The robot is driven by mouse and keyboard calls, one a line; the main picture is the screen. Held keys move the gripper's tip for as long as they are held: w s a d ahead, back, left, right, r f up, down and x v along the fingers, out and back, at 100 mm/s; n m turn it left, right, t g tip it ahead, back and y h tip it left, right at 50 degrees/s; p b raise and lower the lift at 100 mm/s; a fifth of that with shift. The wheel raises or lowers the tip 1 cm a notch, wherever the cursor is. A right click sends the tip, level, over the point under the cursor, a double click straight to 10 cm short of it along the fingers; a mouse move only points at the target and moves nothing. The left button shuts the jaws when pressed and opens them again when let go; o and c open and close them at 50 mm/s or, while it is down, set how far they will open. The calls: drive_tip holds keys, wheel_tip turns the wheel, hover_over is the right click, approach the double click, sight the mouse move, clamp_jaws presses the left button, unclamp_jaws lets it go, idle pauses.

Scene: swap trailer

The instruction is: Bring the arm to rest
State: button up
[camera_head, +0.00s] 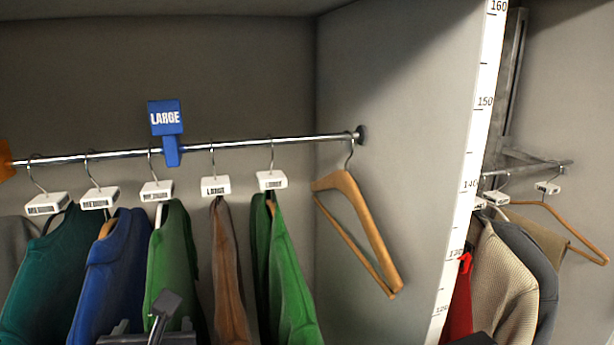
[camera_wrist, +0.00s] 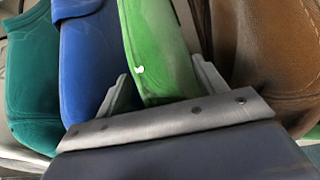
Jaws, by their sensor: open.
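My gripper (camera_wrist: 160,75) is open in the wrist view. Its two grey fingers stand apart, with a green garment (camera_wrist: 155,40) showing between and beyond them; I cannot tell whether they touch it. The gripper's dark top also shows at the bottom of the head view (camera_head: 150,325), in front of the lower part of the green garment (camera_head: 172,255). A blue garment (camera_head: 103,270) hangs to its left and a brown one (camera_head: 227,280) to its right. No held object is visible.
Clothes hang from a metal rail (camera_head: 250,143) with a blue LARGE divider (camera_head: 165,120). A teal garment (camera_head: 60,260) hangs at left, another green one (camera_head: 285,275) at right. A bare wooden hanger (camera_head: 372,220) hangs near the panel (camera_head: 400,120). More clothes (camera_head: 500,275) hang beyond it.

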drive_tip(key=shift+a+r+p, duration=0.1)
drive_tip(key=shift+r+p, duration=0.25)
drive_tip(key=shift+r, duration=0.35)
drive_tip(key=shift+s+r+p, duration=0.25)
drive_tip(key=shift+s+p, duration=0.05)
drive_tip(key=shift+p, duration=0.05)
drive_tip(key=shift+f, duration=0.1)
